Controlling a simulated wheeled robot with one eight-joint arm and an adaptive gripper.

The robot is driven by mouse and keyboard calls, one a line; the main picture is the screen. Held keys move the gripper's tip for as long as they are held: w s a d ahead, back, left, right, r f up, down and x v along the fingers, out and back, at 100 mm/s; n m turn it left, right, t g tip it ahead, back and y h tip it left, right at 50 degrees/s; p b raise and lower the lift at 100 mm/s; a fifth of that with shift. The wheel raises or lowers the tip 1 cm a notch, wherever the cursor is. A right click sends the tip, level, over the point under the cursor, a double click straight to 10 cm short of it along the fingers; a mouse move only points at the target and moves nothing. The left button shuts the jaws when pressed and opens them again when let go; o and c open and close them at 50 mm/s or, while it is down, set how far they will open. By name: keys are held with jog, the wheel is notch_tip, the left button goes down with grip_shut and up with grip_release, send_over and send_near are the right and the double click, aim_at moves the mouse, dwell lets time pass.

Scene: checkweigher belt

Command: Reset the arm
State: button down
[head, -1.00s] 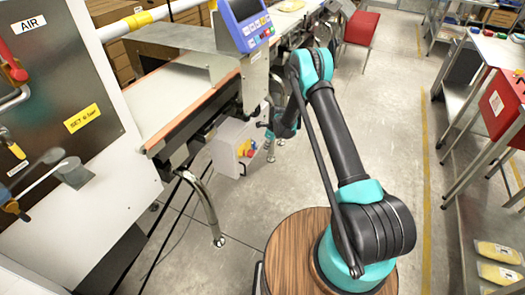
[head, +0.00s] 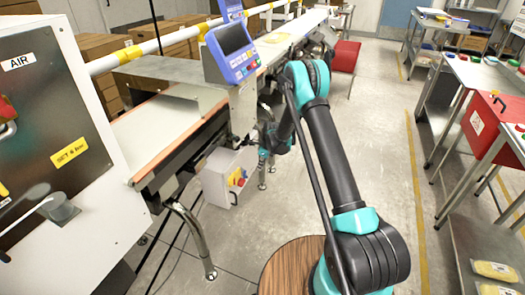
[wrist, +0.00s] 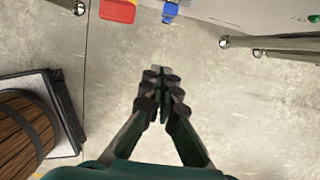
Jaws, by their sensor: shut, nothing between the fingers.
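My gripper (wrist: 162,78) is in the middle of the wrist view, pointing at bare concrete floor. Its two dark fingers are together, with nothing between them. In the head view my black and teal arm rises from its round wooden-topped base, bends at a high elbow and comes down beside the checkweigher. The gripper end is small there and partly hidden by the arm, so its fingers are not clear. It hangs close to the right of the grey control box (head: 215,182).
The checkweigher belt (head: 160,122) with its blue display (head: 232,50) stands left of my arm. A cabinet with an air panel (head: 75,110) is at the near left. On the right, a table holds a red box (head: 490,120). The floor aisle (head: 385,130) between is clear.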

jog(key=s+d+r+n+t, duration=0.1)
jog(key=s+d+r+n, duration=0.2)
jog(key=s+d+r, duration=0.35)
jog(key=s+d+r+n+h, duration=0.1)
jog(key=s+d+r+n, duration=0.25)
jog(key=r, duration=0.55)
jog(key=s+d+r+n+t, duration=0.1)
jog(key=s+d+r+n, duration=0.35)
jog(key=r, duration=0.35)
jog(key=s+d+r+n, duration=0.1)
jog(key=s+d+n, duration=0.4)
jog(key=s, duration=0.7)
jog(key=s+d+r+n+t+h, duration=0.1)
jog(key=s+d+n, duration=0.5)
jog(key=s, duration=0.7)
jog(key=shift+r+h, duration=0.2)
jog(key=shift+h, duration=0.1)
